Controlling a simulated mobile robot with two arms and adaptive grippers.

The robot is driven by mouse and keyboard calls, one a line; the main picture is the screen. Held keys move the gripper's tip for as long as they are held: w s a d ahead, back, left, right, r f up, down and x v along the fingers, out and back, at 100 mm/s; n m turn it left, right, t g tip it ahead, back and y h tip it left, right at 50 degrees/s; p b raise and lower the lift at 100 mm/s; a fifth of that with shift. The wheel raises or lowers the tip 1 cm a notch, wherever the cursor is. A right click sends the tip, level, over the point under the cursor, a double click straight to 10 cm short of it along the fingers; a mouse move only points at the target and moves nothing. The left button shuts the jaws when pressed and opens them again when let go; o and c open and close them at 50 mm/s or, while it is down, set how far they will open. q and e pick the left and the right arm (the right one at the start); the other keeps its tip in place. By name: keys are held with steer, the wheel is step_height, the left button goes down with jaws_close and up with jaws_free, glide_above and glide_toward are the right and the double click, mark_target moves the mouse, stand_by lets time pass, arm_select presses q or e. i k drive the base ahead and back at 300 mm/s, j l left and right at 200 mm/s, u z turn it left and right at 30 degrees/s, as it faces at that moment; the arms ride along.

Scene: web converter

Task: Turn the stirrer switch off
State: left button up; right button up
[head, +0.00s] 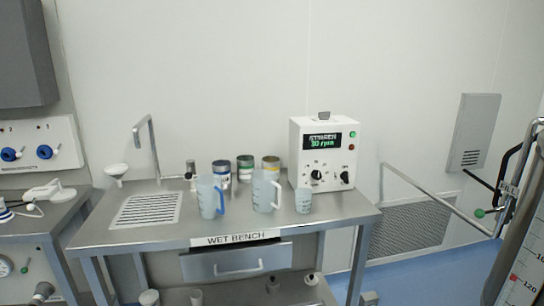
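The stirrer unit (308,145) is a white box standing on the right part of the steel bench. Its dark display (323,141) reads "STIRRER" and about "80 rpm" in green. A green lamp (352,134) and a darker reddish one (351,147) sit to the right of the display. Two black controls are on the lower front: a left knob (316,175) and a right knob or switch (345,178) with small labels around it. The labels are too small to read surely. Neither of my grippers shows in the head view.
The bench (240,226) is labelled "WET BENCH". Several cans stand behind. A wall rail (430,196) is at right.

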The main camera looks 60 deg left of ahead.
mark_target(345, 176)
steer(key=u, duration=1.65)
